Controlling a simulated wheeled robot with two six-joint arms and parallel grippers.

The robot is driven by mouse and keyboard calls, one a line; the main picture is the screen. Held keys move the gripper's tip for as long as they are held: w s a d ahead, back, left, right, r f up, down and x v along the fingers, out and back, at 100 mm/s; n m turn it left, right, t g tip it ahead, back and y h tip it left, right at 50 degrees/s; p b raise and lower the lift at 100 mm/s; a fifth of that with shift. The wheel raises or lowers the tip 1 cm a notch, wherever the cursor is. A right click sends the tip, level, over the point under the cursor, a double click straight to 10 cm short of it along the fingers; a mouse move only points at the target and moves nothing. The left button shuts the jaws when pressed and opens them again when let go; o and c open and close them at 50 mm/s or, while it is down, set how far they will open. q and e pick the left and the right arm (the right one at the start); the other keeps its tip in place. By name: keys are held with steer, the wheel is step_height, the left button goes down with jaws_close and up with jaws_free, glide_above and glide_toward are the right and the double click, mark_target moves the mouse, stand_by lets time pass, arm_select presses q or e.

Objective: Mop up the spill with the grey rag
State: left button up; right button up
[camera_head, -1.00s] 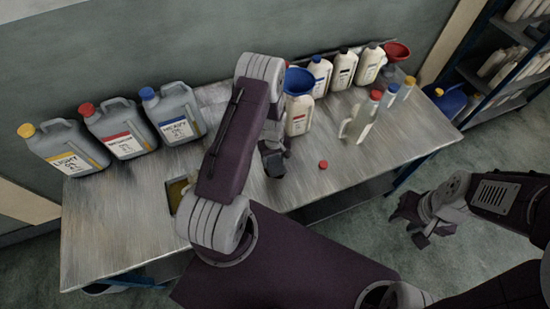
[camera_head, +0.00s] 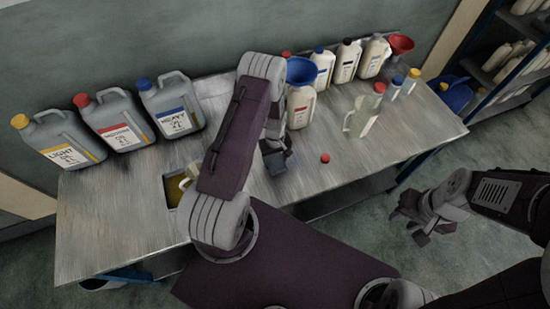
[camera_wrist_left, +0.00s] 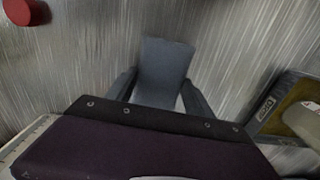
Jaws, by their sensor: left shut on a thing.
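My left gripper (camera_head: 279,163) is low over the right-middle part of the metal bench (camera_head: 110,220). In the left wrist view it is shut on the grey rag (camera_wrist_left: 165,65), a flat grey piece that sticks out ahead of the fingers. Whether the rag touches the bench is unclear. I cannot make out the spill on the streaky metal; my left arm hides part of the bench. My right gripper (camera_head: 425,222) hangs off the bench to the right, over the floor.
A red cap (camera_head: 325,158) lies right of my left gripper. A shallow tray (camera_head: 172,190) with brownish-yellow contents is partly behind my left arm. Grey jugs (camera_head: 115,122) stand at the back left. White bottles, a blue funnel (camera_head: 300,71) and a clear jug (camera_head: 362,115) stand right.

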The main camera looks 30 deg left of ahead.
arm_select(q)
steer(key=shift+f, duration=0.25)
steer(key=shift+a, duration=0.15)
